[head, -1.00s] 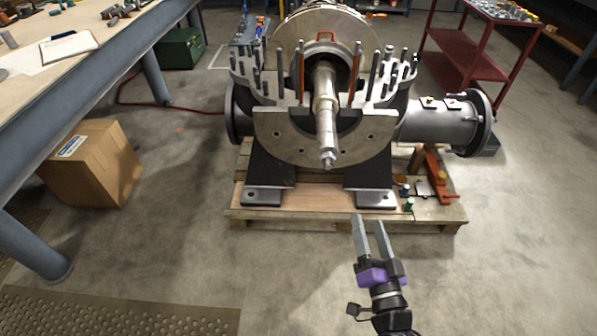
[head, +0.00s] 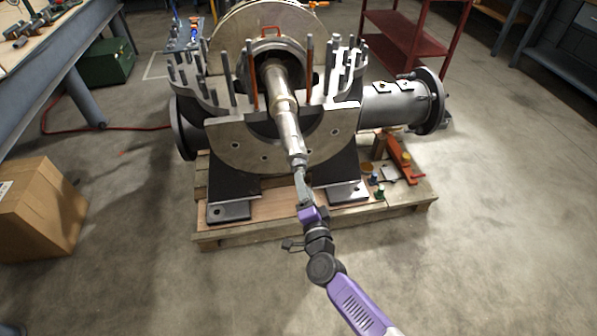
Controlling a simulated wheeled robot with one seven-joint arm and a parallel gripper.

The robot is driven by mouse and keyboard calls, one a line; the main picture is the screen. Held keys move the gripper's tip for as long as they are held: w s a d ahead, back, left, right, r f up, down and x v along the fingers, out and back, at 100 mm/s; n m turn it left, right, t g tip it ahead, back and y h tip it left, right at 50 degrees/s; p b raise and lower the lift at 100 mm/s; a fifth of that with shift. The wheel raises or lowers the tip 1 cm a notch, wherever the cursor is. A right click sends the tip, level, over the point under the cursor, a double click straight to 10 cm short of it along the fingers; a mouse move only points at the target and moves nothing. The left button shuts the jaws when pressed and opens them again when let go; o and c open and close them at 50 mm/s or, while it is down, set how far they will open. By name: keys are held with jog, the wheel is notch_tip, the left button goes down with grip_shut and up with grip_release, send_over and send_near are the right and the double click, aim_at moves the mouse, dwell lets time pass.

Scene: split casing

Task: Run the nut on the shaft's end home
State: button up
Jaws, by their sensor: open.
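The steel shaft (head: 284,118) lies in the open lower half of the casing (head: 229,145) and points toward me. The nut (head: 297,161) is a small grey shape at the shaft's near end. My gripper (head: 300,174) is just below and in front of the nut, fingers pointing up toward it. The jaws are open, though the fingers overlap in this view. I cannot tell whether the fingertips touch the nut or how far along the thread it sits.
Upright studs (head: 310,66) line the casing's flanges on both sides. The casing stands on a wooden pallet (head: 262,231) with small items (head: 377,180) at its right. A cardboard box (head: 40,210) is at left. The floor in front is clear.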

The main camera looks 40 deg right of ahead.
aim_at(299, 168)
jog(key=shift+b+x, duration=1.1)
jog(key=shift+x, duration=2.5)
jog(key=shift+w+d, duration=0.25)
